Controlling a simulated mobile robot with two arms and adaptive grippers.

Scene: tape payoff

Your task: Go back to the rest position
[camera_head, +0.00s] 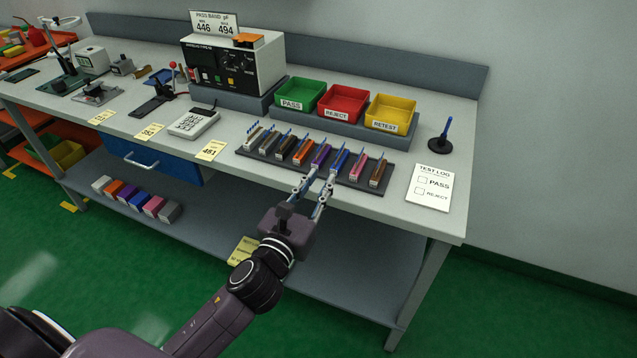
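My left gripper (322,175) reaches up from the lower left to the front edge of the bench. Its two fingers are apart, with a gap between them. The fingertips are near the purple block (321,156) and the blue block (339,161) in the dark rack (263,158). I see nothing held between them, but contact with the blocks cannot be told. My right gripper is not in view.
The grey bench (429,217) holds green (299,93), red (343,103) and yellow (390,112) bins, a test instrument (232,65), a calculator (193,123), a pen stand (441,144) and a test log (430,187). A lower shelf (215,215) holds several boxes. Green floor lies in front.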

